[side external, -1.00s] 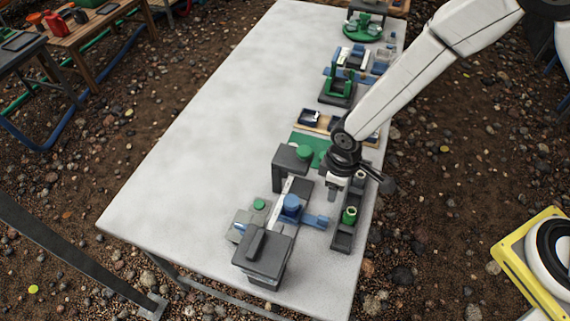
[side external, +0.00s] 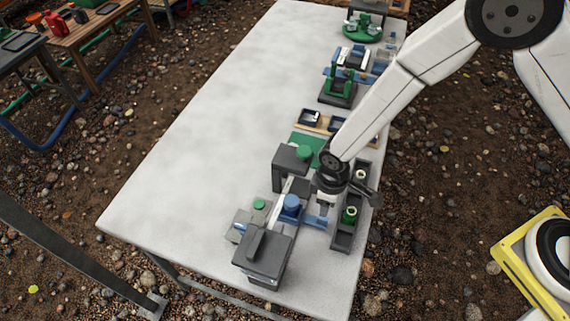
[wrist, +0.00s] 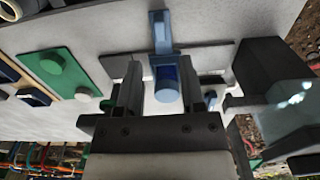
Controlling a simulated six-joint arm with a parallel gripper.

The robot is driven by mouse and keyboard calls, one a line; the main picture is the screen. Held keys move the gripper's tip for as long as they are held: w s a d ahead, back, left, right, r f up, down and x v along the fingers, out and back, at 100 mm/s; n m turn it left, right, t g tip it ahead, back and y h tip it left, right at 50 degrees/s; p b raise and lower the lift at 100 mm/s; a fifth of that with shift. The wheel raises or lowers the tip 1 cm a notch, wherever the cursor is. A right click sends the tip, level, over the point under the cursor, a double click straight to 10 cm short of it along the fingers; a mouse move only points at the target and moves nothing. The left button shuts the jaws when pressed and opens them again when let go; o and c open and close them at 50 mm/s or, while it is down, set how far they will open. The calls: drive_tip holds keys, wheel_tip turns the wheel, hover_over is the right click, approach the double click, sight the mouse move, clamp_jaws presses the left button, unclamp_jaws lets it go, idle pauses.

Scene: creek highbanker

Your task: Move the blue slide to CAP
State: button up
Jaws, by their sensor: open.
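The blue slide (side external: 313,220) is a flat blue bar on the dark and light fixture near the table's near end, beside a round blue knob (side external: 291,202). My gripper (side external: 325,207) points down, open and empty, close above the outer end of the bar; contact cannot be told. In the wrist view, blue parts show between and beyond my open gripper (wrist: 168,82): a blue cylinder (wrist: 168,92) and a blue tab (wrist: 160,30) further up. No CAP lettering is readable, so the CAP position cannot be picked out.
A dark tray (side external: 343,235) with a green part (side external: 349,214) stands just right of my gripper. A dark block (side external: 263,255) stands at the near end. A green plate (side external: 308,140) lies behind. The table's left side (side external: 190,150) is clear.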

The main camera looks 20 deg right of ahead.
drive_tip(key=shift+f, duration=3.4)
clamp_jaws()
drive_tip(key=shift+w, duration=0.1)
drive_tip(key=shift+w+d, duration=3.1)
drive_tip(key=shift+w, duration=0.05)
